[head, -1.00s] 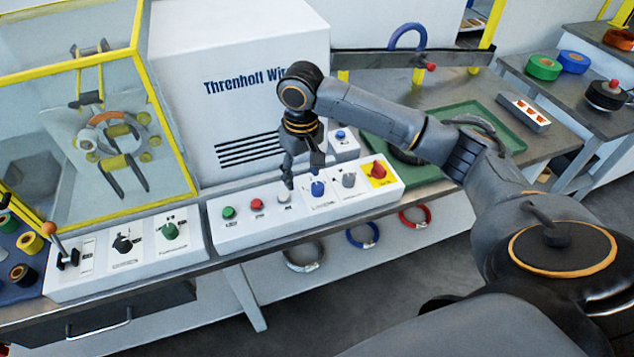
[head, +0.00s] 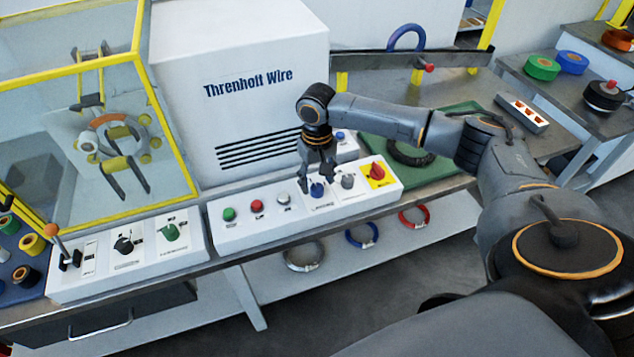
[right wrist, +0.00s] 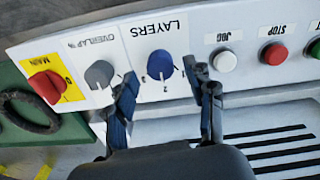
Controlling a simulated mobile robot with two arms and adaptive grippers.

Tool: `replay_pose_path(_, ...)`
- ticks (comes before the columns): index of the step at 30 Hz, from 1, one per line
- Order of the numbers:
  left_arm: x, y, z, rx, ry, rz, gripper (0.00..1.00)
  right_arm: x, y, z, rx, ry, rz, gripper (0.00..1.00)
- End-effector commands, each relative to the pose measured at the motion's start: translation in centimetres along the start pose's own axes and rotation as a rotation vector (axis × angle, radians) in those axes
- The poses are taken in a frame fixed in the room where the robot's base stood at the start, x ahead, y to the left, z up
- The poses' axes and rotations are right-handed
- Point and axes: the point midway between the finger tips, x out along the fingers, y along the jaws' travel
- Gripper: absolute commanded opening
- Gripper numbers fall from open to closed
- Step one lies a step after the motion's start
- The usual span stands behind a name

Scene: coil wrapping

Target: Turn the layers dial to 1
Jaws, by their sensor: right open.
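The layers dial is a round blue knob (head: 317,190) on the sloping white control panel, between a white jog button and the grey overlap dial. In the right wrist view the same layers dial (right wrist: 160,65) shows upside down, below its LAYERS label, with small numbers by its rim. I cannot tell for sure which number it is set to. My right gripper (head: 323,184) is open and points down at the dial. In the right wrist view its fingers stand apart on either side of the dial; contact is not clear. My left gripper is out of view.
Close beside the dial are the grey overlap dial (right wrist: 99,74), the red main switch (head: 377,171) on yellow, the white jog button (right wrist: 224,60) and the red stop button (head: 257,206). The white machine housing (head: 240,90) rises behind the panel.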

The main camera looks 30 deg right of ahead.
Motion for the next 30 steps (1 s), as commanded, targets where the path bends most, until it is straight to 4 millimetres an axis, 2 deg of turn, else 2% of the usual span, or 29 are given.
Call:
replay_pose_path(6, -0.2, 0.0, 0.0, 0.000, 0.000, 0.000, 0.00, 1.9, 0.0, 0.0, 0.001, 0.000, -0.001, 0.54)
replay_pose_path(15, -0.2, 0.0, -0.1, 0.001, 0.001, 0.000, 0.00, 2.2, 0.0, 0.0, 0.000, 0.000, 0.000, 0.54)
replay_pose_path(17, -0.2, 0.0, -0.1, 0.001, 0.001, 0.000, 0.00, 2.1, 0.0, 0.0, 0.000, 0.001, 0.000, 0.44)
replay_pose_path(23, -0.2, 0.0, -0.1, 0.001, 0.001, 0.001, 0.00, 2.1, 0.0, 0.0, 0.000, 0.001, 0.000, 0.03)
replay_pose_path(24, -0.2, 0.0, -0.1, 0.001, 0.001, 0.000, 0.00, 2.1, 0.0, 0.0, 0.000, 0.001, 0.000, 0.00)
replay_pose_path(30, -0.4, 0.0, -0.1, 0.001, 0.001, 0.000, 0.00, 2.0, 0.0, 0.0, -0.011, 0.000, 0.000, 0.00)
